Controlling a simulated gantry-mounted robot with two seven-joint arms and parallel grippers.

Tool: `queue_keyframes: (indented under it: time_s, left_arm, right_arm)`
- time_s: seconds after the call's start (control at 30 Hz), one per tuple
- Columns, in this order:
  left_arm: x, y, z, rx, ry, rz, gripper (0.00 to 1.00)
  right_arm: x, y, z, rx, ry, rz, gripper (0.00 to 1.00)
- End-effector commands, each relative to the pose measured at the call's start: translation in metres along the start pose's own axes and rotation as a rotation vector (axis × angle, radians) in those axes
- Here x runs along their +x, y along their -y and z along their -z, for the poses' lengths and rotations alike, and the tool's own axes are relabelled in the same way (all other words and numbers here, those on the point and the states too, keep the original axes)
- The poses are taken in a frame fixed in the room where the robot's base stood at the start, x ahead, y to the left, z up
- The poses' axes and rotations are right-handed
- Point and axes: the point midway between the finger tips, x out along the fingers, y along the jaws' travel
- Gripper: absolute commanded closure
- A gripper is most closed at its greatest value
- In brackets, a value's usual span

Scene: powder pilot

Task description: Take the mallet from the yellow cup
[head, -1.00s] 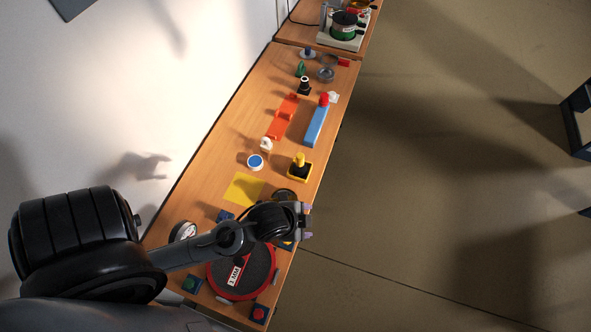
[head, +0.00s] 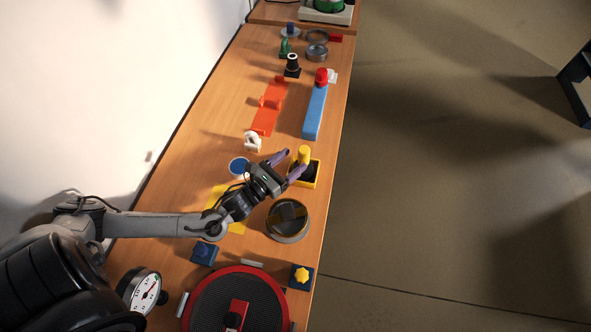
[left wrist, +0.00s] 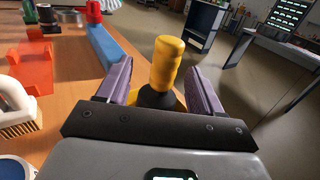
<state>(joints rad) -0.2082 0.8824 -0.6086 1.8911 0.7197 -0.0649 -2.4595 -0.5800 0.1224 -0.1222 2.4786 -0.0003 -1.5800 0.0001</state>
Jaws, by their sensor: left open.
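The yellow cup (head: 317,180) is a square yellow holder with a dark inside, near the table's right edge. The mallet stands upright in it; its yellow handle (head: 304,154) points up, and the handle also shows in the left wrist view (left wrist: 166,62). A dark part shows below the handle. My left gripper (head: 284,161) is open, with its purple fingers at the cup. In the left wrist view the handle stands between the two fingers, with gaps on both sides. My gripper hides most of the cup there. My right gripper is not in view.
A blue block (head: 315,112) and an orange rack (head: 268,108) lie beyond the cup. A white brush-like piece (head: 252,141) and a blue-topped disc (head: 239,167) are to the left. A round dark container (head: 287,220) stands nearer.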

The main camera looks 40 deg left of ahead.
Motion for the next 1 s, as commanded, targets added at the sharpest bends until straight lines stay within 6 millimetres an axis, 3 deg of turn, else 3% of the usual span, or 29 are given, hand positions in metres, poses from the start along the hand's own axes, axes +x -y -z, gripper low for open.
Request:
queue_keyframes:
  time_s: [0.03, 0.23, 0.53, 0.7, 1.0]
  left_arm:
    - [0.0, 0.0, 0.01, 0.003, 0.001, 0.001, 0.34]
    - [0.006, 0.0, 0.017, 0.009, 0.006, 0.002, 0.34]
    - [0.038, 0.0, 0.017, 0.008, 0.006, 0.001, 0.34]
    - [0.048, 0.0, 0.016, 0.007, 0.004, 0.002, 0.34]
    - [0.05, 0.001, 0.015, 0.007, 0.002, 0.002, 0.35]
  right_arm:
    - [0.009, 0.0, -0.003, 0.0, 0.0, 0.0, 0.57]
    - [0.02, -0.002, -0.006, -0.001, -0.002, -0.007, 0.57]
    - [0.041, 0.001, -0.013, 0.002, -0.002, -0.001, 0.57]
    - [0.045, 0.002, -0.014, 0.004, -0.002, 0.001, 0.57]
    - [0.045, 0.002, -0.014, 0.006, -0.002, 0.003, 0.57]
